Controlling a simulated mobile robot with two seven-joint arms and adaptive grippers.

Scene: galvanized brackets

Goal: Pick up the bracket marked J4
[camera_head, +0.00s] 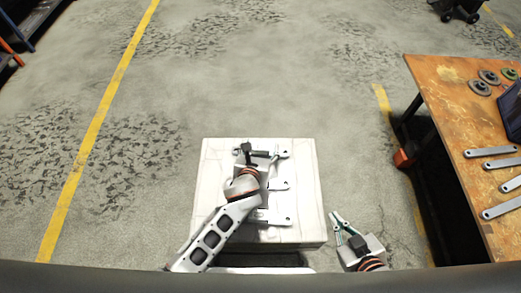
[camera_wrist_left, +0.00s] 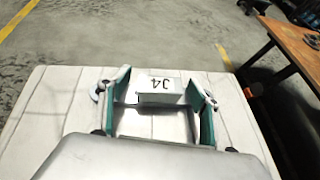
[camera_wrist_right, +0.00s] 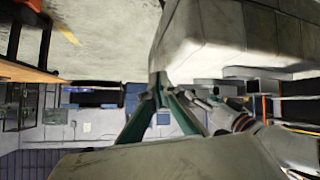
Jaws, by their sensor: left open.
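The bracket marked J4 (camera_wrist_left: 160,84) is grey metal and lies flat-footed on the white block (camera_wrist_left: 45,95). Its black label reads upside down in the left wrist view. My left gripper (camera_wrist_left: 158,100) is open, with one green-lined finger on each side of the bracket's middle. Whether the fingers touch it I cannot tell. In the head view my left gripper (camera_head: 262,154) is over the far end of the block, and its wrist hides part of the brackets. My right gripper (camera_head: 343,222) is off the block's right side; its fingertips meet in the right wrist view (camera_wrist_right: 160,88), with nothing between them.
Other brackets show on the block beside my left arm, a middle one (camera_head: 280,185) and a near one (camera_head: 283,219), partly hidden. An orange-brown workbench (camera_head: 450,110) with flat metal bars (camera_head: 490,152) stands at the right. The floor beyond the block is clear.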

